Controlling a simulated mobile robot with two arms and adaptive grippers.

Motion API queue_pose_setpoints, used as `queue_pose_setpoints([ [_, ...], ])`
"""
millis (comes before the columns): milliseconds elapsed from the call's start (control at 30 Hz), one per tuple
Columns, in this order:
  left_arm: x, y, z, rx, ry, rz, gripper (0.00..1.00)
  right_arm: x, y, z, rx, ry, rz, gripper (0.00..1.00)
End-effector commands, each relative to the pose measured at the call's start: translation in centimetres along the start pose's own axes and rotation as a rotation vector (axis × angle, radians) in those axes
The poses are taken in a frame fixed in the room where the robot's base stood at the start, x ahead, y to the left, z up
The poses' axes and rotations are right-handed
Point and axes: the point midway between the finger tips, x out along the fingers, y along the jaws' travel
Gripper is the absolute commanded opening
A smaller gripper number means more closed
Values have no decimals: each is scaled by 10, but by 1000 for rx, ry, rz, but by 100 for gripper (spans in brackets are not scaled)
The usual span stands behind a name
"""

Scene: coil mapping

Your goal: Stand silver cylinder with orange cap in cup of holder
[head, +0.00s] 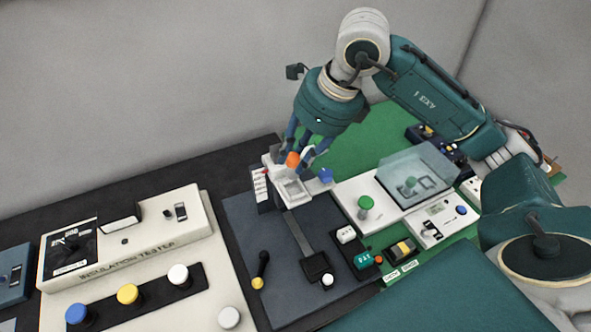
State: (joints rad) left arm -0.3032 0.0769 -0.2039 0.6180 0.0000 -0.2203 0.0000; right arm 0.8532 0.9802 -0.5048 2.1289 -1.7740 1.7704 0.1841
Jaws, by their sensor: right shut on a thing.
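My right gripper (306,150) comes down from above at the back of the dark mat, its blue fingers shut around the orange cap (292,159). The silver cylinder under the cap is mostly hidden by the fingers and the pale fixture, so its tilt is hard to tell. A pale grey fixture (291,191) with a recessed top stands directly below the fingertips and looks like the holder. Its cup cannot be made out clearly. I cannot tell whether the cylinder touches it. My left gripper is out of view.
A blue knob (325,175) stands close right of the fingers. A clear-covered box (417,175) and green-capped part (365,203) lie further right. The insulation tester (130,245) fills the left. The dark mat (255,222) has bare room in front of the fixture.

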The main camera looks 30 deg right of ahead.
Motion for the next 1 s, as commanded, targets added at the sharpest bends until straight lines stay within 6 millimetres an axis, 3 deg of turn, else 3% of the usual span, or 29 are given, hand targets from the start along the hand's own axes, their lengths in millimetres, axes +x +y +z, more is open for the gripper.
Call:
queue_pose_setpoints([
  [133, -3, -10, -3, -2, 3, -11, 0, 14, 0, -5, 1, 1, 1, 0],
  [433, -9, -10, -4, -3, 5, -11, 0, 48, 0, -19, 1, 3, 1, 0],
  [867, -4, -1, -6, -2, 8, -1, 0, 56, 0, -21, 0, -1, 0, 0],
  [900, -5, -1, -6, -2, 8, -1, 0, 54, 0, -20, 0, -1, 0, 30],
  [967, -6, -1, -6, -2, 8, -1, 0, 54, 0, -20, 0, 0, 0, 42],
  [1000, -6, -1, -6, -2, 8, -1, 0, 54, 0, -20, 0, 0, 0, 43],
])
